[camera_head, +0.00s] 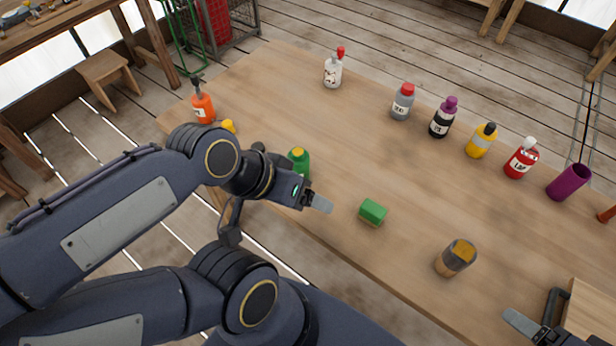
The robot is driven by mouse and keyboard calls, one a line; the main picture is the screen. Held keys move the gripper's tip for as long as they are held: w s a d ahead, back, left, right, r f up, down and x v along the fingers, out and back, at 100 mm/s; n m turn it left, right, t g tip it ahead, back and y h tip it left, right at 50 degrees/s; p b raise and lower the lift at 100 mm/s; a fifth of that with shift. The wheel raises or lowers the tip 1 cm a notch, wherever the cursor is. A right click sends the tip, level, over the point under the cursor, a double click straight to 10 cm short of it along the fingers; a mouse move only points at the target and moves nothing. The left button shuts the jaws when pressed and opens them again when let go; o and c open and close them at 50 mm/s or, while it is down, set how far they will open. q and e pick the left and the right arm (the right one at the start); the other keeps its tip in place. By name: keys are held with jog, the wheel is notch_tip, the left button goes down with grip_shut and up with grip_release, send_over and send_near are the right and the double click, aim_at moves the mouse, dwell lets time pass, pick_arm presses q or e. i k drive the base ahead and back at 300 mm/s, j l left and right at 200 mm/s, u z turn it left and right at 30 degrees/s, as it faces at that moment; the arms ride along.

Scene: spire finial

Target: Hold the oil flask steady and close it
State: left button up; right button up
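No label I can read marks the oil flask, so I cannot tell for certain which bottle it is. A green bottle with a yellowish top (299,160) stands on the table just behind my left gripper, its lower part hidden by the arm. A small yellow piece (228,126), maybe a cap, shows partly behind my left arm. My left gripper (318,203) hovers between the green bottle and a green block (373,212); its fingers overlap, so its opening is unclear. My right gripper (520,322) is partly in view at the bottom right, with one finger showing.
An orange bottle with a dark top (203,106) stands far left. A white bottle (333,70), a grey bottle (402,104) and several others line the far side. A purple cup (569,183) and an amber-grey jar (455,258) stand right. The table's middle (350,140) is clear.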

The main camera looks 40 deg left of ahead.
aim_at(299, 155)
jog(key=j+u, duration=0.25)
jog(key=u, duration=0.2)
jog(key=k+j+u, duration=0.1)
jog(key=j+u, duration=0.15)
jog(key=u, duration=0.2)
